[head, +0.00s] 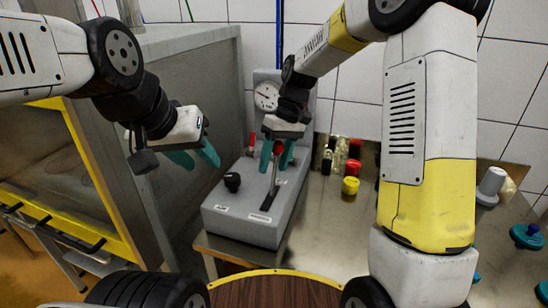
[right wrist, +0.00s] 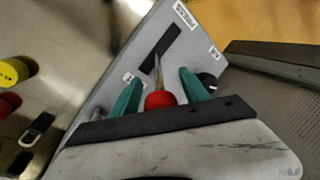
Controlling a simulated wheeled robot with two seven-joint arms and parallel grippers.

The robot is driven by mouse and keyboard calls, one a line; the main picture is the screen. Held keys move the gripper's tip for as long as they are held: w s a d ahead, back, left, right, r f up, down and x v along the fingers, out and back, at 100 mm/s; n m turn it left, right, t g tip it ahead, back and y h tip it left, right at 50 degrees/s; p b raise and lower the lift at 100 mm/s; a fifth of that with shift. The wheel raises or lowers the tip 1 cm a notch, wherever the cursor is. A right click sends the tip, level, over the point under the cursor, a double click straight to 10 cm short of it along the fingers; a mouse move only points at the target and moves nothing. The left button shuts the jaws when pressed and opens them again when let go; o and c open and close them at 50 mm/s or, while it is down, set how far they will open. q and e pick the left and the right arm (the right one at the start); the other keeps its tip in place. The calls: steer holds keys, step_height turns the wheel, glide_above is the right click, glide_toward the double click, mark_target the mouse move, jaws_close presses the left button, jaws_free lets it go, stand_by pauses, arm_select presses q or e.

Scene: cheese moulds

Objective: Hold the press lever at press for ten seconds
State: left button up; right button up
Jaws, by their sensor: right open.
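The grey press console (head: 235,222) stands on the steel table. Its lever (right wrist: 157,72) has a thin metal shaft and a red ball knob (head: 279,148), and rises from a dark slot (head: 268,200). My right gripper (head: 278,158) is open, with its teal fingers on either side of the red knob. In the right wrist view the knob (right wrist: 160,99) sits between the fingers near the palm, with a gap visible on each side. My left gripper (head: 196,157) hangs in the air left of the console, open and empty.
A round gauge (head: 266,96) is on the console's upright back. A black knob (head: 232,182) sits on the console's left side. Several colored-lid jars, including a yellow one (head: 350,186), stand close on its right. A grey cabinet with a yellow frame (head: 95,185) is at left.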

steer(key=shift+s+a+f, duration=0.1)
steer(key=shift+a+f, duration=0.05)
steer(key=shift+f, duration=0.3)
jaws_close()
stand_by(1.1)
